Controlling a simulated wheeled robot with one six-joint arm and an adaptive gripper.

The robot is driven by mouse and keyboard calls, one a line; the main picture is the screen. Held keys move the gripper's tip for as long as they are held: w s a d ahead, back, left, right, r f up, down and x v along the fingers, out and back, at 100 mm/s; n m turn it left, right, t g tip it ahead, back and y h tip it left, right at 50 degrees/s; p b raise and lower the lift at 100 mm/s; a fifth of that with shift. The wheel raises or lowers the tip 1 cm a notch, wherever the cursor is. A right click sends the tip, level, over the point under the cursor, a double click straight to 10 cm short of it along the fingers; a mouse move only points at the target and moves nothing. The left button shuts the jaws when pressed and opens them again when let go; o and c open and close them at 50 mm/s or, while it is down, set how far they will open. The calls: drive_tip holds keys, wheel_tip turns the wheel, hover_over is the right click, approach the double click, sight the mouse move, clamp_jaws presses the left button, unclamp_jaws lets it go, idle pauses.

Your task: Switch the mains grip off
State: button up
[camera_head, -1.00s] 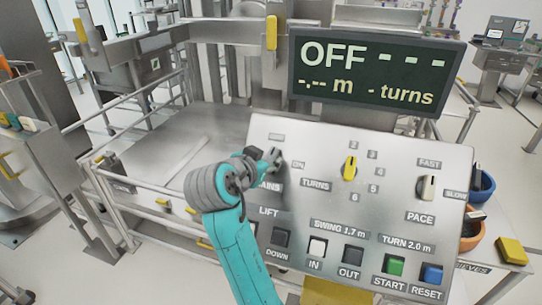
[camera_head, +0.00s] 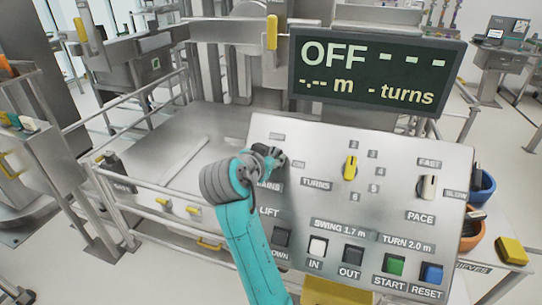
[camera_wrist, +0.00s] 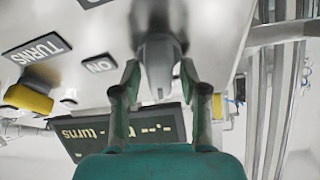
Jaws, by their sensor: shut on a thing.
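The mains grip (camera_wrist: 158,62) is a grey knob on the sloped metal panel. In the wrist view the two fingers of my gripper (camera_wrist: 160,76) stand on either side of it and are shut on it. In the head view my gripper (camera_head: 273,157) is at the panel's upper left, beside the partly covered mains label (camera_head: 269,187), and largely hides the grip. The display (camera_head: 375,70) above the panel reads OFF, with dashes for metres and turns. In the wrist view the ON label (camera_wrist: 99,65) is left of the grip.
The panel (camera_head: 300,140) also carries a yellow turns knob (camera_head: 350,167), a pace knob (camera_head: 427,187) and a lower row of buttons, including a green start (camera_head: 394,266) and blue reset (camera_head: 431,273). My arm passes over the lift buttons. Rails (camera_head: 115,215) stand at the left.

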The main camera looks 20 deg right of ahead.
drive_tip(key=shift+a+n+t+y, duration=0.1)
drive_tip(key=shift+n+t+y, duration=0.35)
drive_tip(key=shift+n, duration=1.25)
drive_tip(key=o, duration=0.8)
drive_tip(key=v, duration=1.2)
